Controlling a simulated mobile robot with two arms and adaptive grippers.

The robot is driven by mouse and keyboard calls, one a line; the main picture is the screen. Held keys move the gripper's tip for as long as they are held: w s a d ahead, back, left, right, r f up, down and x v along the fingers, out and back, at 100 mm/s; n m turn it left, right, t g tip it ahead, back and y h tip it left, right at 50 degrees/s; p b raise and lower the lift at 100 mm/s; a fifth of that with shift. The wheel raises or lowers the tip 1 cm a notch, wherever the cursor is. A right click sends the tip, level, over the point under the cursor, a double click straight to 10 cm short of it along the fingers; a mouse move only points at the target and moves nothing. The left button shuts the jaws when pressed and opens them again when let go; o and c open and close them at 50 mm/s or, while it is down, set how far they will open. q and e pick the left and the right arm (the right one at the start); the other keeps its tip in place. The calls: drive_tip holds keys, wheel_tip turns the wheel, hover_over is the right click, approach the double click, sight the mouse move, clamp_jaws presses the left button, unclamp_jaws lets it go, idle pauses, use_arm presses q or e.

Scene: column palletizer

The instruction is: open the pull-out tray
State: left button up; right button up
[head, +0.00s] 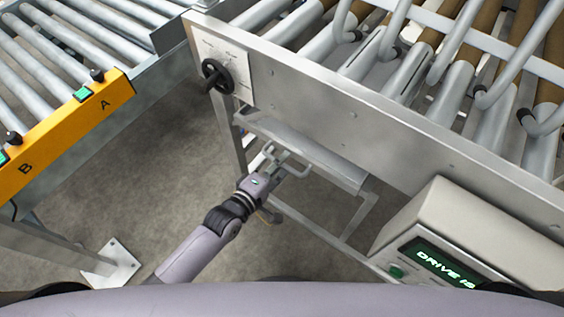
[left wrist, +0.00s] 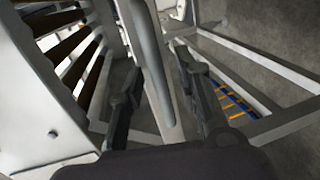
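The pull-out tray (head: 325,163) is a grey metal tray under the side beam of the roller conveyor in the head view. A pale loop handle (head: 293,155) is at its near left end. My left gripper (head: 279,168) is at this handle. In the left wrist view, its two dark fingers (left wrist: 160,88) are spread on either side of the grey handle bar (left wrist: 148,50). The bar runs between them, with a gap visible on the right side; contact on the left is unclear. My right gripper is not in view.
A black handwheel (head: 216,75) sits on the conveyor beam (head: 350,105) above the tray. A control box (head: 440,225) with a green display stands at right. A yellow panel (head: 65,130) edges another roller conveyor at left. Bare floor (head: 140,180) lies between.

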use_arm(q)
drive_tip(key=shift+w+d, duration=0.2)
drive_tip(key=shift+c, duration=0.5)
clamp_jaws()
drive_tip(key=shift+f, duration=0.1)
